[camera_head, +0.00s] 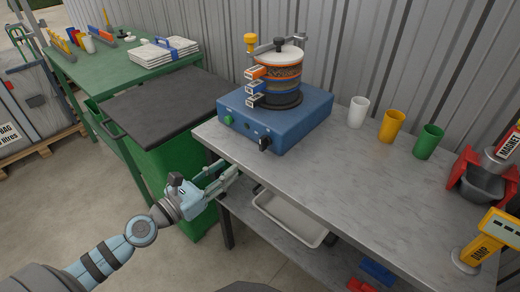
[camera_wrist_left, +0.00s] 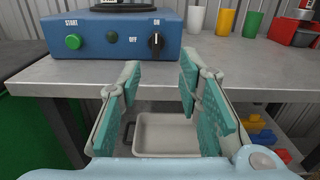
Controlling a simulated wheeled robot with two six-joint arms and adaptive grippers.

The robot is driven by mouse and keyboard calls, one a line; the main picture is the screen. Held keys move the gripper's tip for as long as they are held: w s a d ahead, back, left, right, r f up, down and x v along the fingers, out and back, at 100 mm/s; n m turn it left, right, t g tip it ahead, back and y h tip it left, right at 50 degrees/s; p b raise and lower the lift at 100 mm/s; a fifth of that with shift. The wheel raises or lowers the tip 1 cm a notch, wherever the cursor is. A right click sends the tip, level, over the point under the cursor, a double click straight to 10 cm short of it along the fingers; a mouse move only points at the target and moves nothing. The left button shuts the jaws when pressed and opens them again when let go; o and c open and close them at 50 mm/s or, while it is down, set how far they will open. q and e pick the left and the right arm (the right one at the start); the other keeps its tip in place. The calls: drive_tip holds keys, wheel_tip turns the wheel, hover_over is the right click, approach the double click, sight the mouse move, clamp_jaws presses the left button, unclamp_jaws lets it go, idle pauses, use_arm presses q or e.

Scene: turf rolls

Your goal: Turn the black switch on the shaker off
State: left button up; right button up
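The shaker is a blue box (camera_head: 285,133) on the grey bench, with a jar of orange and dark bands (camera_head: 283,78) clamped on top. Its black switch (camera_head: 265,144) is on the front face. In the left wrist view, the black switch (camera_wrist_left: 156,42) stands upright, its white mark pointing at ON; OFF is printed to its left. My left gripper (camera_head: 232,178) is open and empty in front of the bench edge, below and left of the switch. In the left wrist view its teal-padded fingers (camera_wrist_left: 160,75) are spread, apart from the switch. My right gripper is not in view.
A green start button (camera_wrist_left: 73,42) is left on the shaker's front. White (camera_head: 358,112), yellow (camera_head: 391,125) and green (camera_head: 428,141) cups stand to the right. The bench edge (camera_wrist_left: 60,70) lies between gripper and shaker. A white tray (camera_head: 290,219) is on the lower shelf.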

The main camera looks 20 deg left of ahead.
use_arm(q)
drive_tip(key=p, duration=0.3)
approach(260, 143)
drive_tip(key=w, duration=0.1)
drive_tip(key=x, duration=0.8)
drive_tip(key=shift+w+d+b, duration=0.25)
drive_tip(key=shift+b, duration=0.15)
drive_tip(key=shift+r, duration=0.1)
clamp_jaws()
